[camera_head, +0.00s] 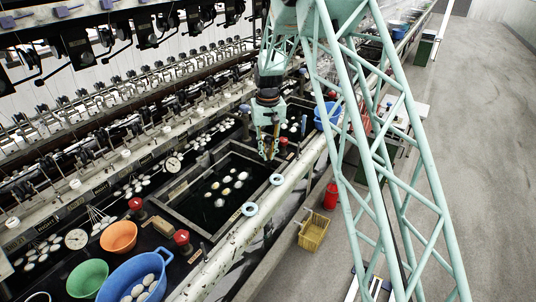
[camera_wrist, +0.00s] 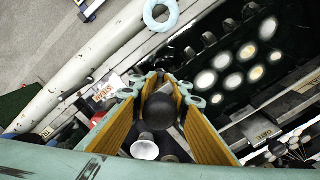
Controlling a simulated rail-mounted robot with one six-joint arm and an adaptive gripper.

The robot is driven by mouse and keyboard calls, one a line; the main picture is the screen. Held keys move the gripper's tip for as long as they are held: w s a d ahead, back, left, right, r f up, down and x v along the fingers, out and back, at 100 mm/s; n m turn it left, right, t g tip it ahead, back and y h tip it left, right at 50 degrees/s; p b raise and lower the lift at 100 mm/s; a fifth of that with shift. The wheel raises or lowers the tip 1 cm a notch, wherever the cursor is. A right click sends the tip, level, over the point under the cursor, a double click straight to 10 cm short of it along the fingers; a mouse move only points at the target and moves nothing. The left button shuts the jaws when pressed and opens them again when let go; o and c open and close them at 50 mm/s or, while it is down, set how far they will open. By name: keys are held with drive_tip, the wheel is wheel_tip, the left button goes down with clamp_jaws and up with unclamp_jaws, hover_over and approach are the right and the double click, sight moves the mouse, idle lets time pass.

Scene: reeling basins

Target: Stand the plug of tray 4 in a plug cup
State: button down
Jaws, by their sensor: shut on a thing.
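My gripper (camera_head: 268,152) hangs over the far right corner of the dark water basin (camera_head: 186,216). In the wrist view my gripper (camera_wrist: 161,82) has its orange-yellow pads on both sides of a dark round piece, the plug (camera_wrist: 160,111), and is shut on it. The plug's lower end is hidden. A small whitish round piece (camera_wrist: 145,148) shows beside the dark one; I cannot tell whether they are joined. Two light blue rings, a near one (camera_head: 250,209) and a far one (camera_head: 277,179), sit on the basin's right edge. I cannot tell whether they are the plug cups.
Several pale cocoons (camera_head: 228,190) float in the basin. An orange bowl (camera_head: 118,237), a green bowl (camera_head: 87,278) and a blue tub (camera_head: 139,280) stand at the near left. A yellow crate (camera_head: 313,232) and a red cylinder (camera_head: 330,197) stand on the floor at right.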

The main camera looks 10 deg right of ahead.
sight(268, 143)
drive_tip(key=shift+r+p, duration=1.05)
drive_tip(key=shift+r, duration=1.2)
drive_tip(key=shift+w, duration=0.1)
